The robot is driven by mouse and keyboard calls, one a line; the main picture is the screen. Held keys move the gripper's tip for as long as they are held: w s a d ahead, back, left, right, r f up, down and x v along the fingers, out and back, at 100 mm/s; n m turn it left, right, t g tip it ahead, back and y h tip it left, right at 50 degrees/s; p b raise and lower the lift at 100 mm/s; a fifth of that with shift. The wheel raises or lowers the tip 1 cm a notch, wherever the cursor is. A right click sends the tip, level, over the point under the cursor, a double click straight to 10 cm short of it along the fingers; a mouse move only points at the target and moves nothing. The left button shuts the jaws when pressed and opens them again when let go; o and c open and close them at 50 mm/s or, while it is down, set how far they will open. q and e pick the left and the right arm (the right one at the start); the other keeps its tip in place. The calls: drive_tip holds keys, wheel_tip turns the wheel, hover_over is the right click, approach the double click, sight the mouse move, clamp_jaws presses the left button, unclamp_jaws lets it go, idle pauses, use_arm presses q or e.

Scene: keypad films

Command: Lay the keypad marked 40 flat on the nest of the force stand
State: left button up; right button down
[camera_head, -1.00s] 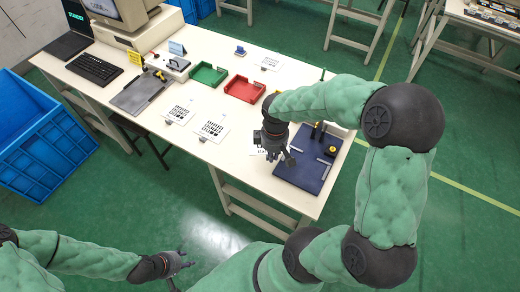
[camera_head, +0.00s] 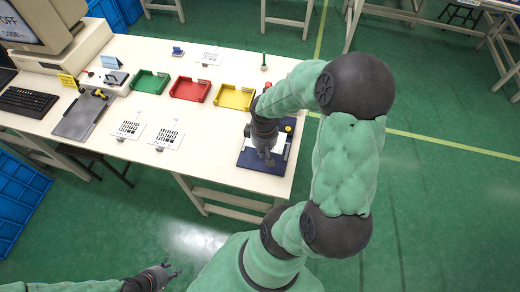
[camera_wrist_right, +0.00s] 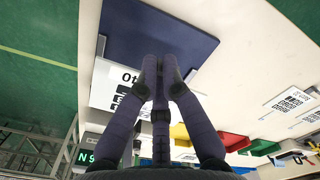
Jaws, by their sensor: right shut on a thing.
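The keypad marked 40 is a white film with dark printing; its label shows inverted in the right wrist view (camera_wrist_right: 112,92). My right gripper (camera_wrist_right: 160,62) is shut on it. In the head view the right gripper (camera_head: 268,160) is over the dark blue base of the force stand (camera_head: 249,160), with a white part of the keypad (camera_head: 279,141) showing beside it. The base also fills the top of the wrist view (camera_wrist_right: 155,35). My arm covers much of the stand; I cannot make out the nest. My left gripper (camera_head: 174,272) is low at the bottom, away from the table, apparently open.
Green (camera_head: 151,81), red (camera_head: 190,89) and yellow (camera_head: 234,97) trays stand in a row behind. Two other films (camera_head: 130,127) (camera_head: 168,137) lie left of the stand. A grey plate (camera_head: 80,117), a keyboard (camera_head: 33,103) and a monitor (camera_head: 40,22) are farther left.

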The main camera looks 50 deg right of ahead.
sight(263, 167)
drive_tip(key=shift+f+b, duration=3.3)
drive_tip(key=shift+f, duration=0.85)
drive_tip(key=shift+f+b, duration=0.3)
drive_tip(key=shift+f, duration=0.05)
drive_tip(key=c, duration=1.3)
unclamp_jaws()
wheel_tip(263, 167, up, 12)
drive_tip(key=shift+r, duration=0.1)
